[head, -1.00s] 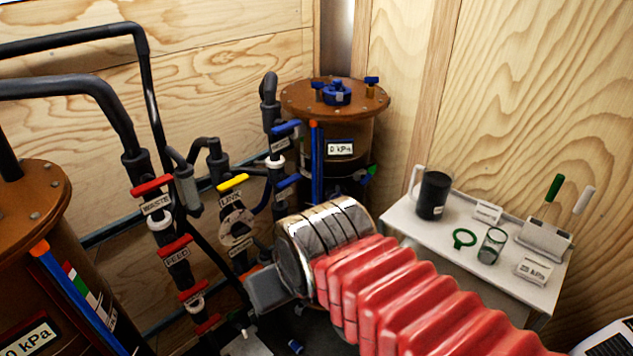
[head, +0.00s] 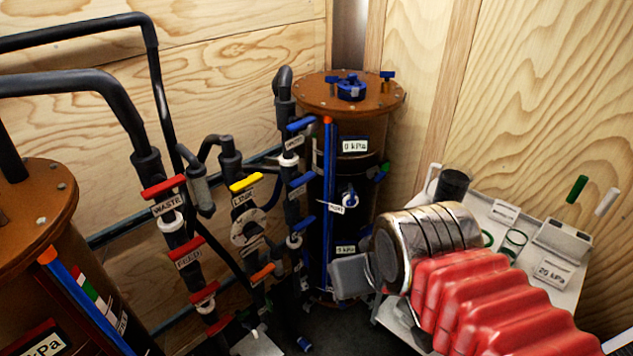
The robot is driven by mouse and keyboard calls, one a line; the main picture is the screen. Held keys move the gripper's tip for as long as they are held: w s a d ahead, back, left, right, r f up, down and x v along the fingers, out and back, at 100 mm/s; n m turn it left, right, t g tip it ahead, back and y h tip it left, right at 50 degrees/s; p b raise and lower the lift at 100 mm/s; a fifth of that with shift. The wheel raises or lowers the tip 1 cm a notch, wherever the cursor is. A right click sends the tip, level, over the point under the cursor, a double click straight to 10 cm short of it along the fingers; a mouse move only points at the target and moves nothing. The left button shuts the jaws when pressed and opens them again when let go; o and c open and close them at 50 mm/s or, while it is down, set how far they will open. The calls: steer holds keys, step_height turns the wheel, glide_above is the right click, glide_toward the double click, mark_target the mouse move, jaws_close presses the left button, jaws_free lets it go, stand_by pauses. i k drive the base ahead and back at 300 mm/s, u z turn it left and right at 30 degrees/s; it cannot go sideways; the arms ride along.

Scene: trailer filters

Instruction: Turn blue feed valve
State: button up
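Blue-handled valves stand in a column on the pipes in front of the far filter tank (head: 345,105). The top blue handle (head: 302,123) carries a label that seems to read WASTE. A second blue handle (head: 302,180) sits below it, level with where FEED is on the red side; its label is too small to read surely. A third blue handle (head: 301,226) is lower. My arm, silver with a red bellows, reaches in from the lower right. Its grey end, my gripper (head: 350,277), is right of and below the blue valves, apart from them. Its fingers cannot be made out.
Red-handled valves (head: 163,187) and a yellow LINK valve (head: 246,182) stand left of the blue ones. A brown tank (head: 40,200) fills the left edge. A white table (head: 480,205) with a dark mug (head: 453,186) is behind my arm at right.

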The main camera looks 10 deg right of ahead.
mark_target(299, 178)
steer(key=u, duration=1.05)
steer(key=i, duration=0.35)
